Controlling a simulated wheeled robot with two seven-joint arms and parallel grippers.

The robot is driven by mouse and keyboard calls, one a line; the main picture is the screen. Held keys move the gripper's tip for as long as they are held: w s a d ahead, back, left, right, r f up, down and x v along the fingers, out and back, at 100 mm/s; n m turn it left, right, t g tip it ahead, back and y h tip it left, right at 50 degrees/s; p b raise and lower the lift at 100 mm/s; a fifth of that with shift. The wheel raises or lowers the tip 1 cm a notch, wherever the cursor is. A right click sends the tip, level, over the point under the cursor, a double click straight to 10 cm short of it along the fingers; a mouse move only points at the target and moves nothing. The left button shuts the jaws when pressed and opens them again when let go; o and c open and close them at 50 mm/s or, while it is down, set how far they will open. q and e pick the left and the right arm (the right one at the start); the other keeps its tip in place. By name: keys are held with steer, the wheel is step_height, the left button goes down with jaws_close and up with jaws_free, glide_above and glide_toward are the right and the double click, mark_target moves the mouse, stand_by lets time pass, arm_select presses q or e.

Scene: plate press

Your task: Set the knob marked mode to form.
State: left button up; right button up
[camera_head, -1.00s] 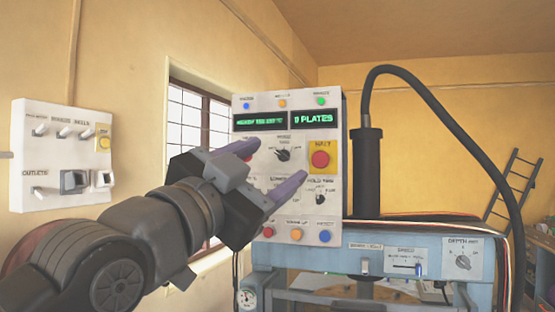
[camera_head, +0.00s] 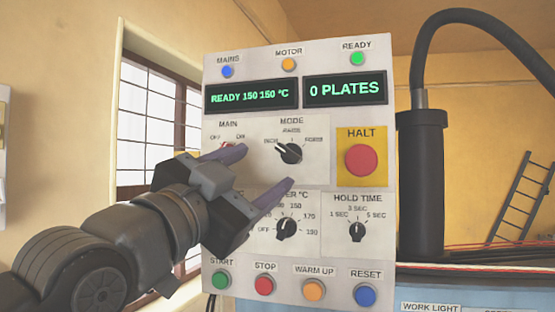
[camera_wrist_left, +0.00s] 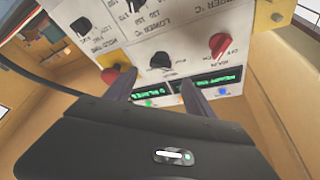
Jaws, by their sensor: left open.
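The black mode knob (camera_head: 290,153) is on the upper middle of the white control panel (camera_head: 318,200). Its pointer is turned to the upper left, toward the inch label; the form label (camera_head: 313,139) is at its upper right. My left gripper (camera_head: 267,167) is open and empty in front of the panel, its purple fingertips just left of and below the knob in the picture. In the left wrist view, upside down, the mode knob (camera_wrist_left: 160,61) shows between and beyond the fingertips. I cannot tell contact, but the jaws are not closed on it.
The red main knob (camera_head: 228,147) is partly behind a finger. The lower temperature knob (camera_head: 286,229) and hold time knob (camera_head: 357,231) are below. The red halt button (camera_head: 361,160) is to the right. The display (camera_head: 251,95) reads ready, the other (camera_head: 345,90) 0 plates.

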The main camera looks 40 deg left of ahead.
mark_target(287, 155)
arm_select(q)
steer(key=p+x, duration=0.3)
steer(key=x, duration=0.5)
steer(key=shift+s, duration=0.1)
stand_by(0.3)
steer(key=shift+c, duration=0.4)
jaws_close()
